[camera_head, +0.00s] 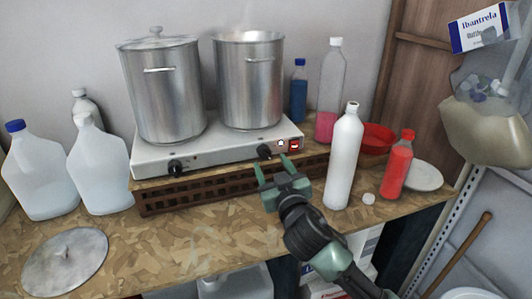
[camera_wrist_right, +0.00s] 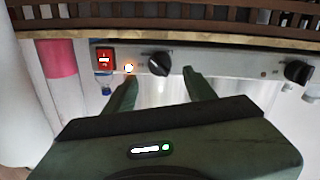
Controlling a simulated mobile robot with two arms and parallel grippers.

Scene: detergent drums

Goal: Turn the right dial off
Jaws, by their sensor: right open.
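The right dial (camera_head: 264,152) is a black knob on the front of the white two-burner hot plate (camera_head: 220,152). It also shows in the right wrist view (camera_wrist_right: 160,64), where the picture is upside down. The left dial (camera_head: 175,167) is a similar black knob. My right gripper (camera_head: 272,166) is open, with its green fingers pointing at the right dial. In the wrist view the fingertips (camera_wrist_right: 159,76) appear on either side of the dial; I cannot tell whether they touch it. My left gripper is not in view.
Two steel pots (camera_head: 163,92) (camera_head: 248,80) stand on the hot plate. A red switch (camera_head: 295,146) and a lit indicator (camera_head: 281,143) are right of the dial. A white bottle (camera_head: 344,158) stands close to my right gripper. Clear jugs (camera_head: 38,175) stand at left.

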